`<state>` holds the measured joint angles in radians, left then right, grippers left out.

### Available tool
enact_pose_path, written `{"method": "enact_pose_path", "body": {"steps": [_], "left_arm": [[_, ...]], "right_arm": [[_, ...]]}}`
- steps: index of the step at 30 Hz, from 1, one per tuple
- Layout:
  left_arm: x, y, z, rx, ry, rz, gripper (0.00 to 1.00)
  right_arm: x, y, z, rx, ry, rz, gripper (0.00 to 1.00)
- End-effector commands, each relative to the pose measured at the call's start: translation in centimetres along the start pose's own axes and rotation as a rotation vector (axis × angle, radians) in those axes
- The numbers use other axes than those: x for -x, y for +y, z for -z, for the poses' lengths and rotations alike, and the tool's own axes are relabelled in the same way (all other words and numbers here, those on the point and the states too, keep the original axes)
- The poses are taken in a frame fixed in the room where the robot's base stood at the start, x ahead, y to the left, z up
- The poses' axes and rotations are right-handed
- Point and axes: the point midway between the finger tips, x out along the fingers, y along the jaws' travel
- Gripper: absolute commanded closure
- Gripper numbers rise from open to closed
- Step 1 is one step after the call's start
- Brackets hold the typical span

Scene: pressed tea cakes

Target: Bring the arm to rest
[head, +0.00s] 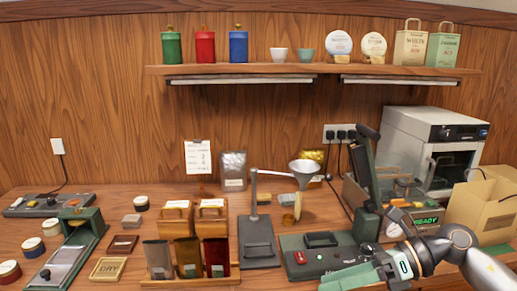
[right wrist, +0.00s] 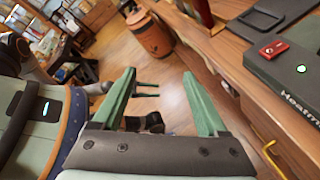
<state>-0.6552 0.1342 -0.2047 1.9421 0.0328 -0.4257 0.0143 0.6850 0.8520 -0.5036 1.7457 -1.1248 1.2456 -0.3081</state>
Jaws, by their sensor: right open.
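My right gripper (right wrist: 158,75) is open in the right wrist view, its two green fingers apart with nothing between them. Wooden floor shows beyond them. In the head view, my right arm comes in at the lower right and the right gripper (head: 345,279) is low over the front of the bench, near the heat sealer (head: 325,258). Its fingertips are partly cut off by the frame. My left gripper does not show in the head view. In the right wrist view, a small pair of separated dark green fingers (right wrist: 147,90) appears to be my left gripper, empty over the floor.
An oven (head: 425,145) stands at the back right. The bench edge (right wrist: 225,75) runs close beside my right gripper.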

Motion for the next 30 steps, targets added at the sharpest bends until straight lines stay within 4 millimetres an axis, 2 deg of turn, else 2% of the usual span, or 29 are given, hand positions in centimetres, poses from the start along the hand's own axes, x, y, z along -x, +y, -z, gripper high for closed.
{"method": "enact_pose_path", "body": {"steps": [1,3,7,11,14,17,20,21,24,27,28,29,30], "left_arm": [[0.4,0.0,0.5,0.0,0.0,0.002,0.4],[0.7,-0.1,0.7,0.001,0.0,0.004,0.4],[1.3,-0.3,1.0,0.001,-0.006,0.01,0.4],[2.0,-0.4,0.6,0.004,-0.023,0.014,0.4],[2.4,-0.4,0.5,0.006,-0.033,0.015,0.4],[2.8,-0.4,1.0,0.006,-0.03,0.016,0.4],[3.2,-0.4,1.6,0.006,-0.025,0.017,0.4],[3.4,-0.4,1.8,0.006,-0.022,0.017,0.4],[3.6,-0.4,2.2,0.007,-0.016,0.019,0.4],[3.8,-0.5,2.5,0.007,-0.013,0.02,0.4],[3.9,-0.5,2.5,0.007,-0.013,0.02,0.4],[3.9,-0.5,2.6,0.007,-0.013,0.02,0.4],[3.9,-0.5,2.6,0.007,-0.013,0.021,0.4]], "right_arm": [[-1.8,1.1,-0.3,-0.092,-0.092,-0.089,0.24],[-3.4,2.0,-1.2,-0.236,-0.238,-0.193,0.24],[-4.7,2.1,-2.3,-0.556,-0.508,-0.35,0.24],[-4.6,-0.3,-1.6,-0.934,-0.771,-0.452,0.24],[-4.4,-3.3,1.0,-1.255,-0.966,-0.49,0.24],[-4.5,-6.3,5.8,-1.595,-1.151,-0.489,0.24],[-5.1,-8.5,12.6,-1.949,-1.323,-0.45,0.24],[-5.5,-8.9,15.6,-2.086,-1.386,-0.424,0.24],[-6.5,-8.8,22.4,-2.377,-1.506,-0.349,0.24],[-7.5,-7.7,27.7,-2.593,-1.585,-0.273,0.24],[-7.7,-7.3,28.9,-2.644,-1.602,-0.255,0.24],[-7.9,-6.9,29.9,2.681,1.614,0.236,0.24],[-8.2,-6.5,31.1,2.649,1.581,0.211,0.24]]}}
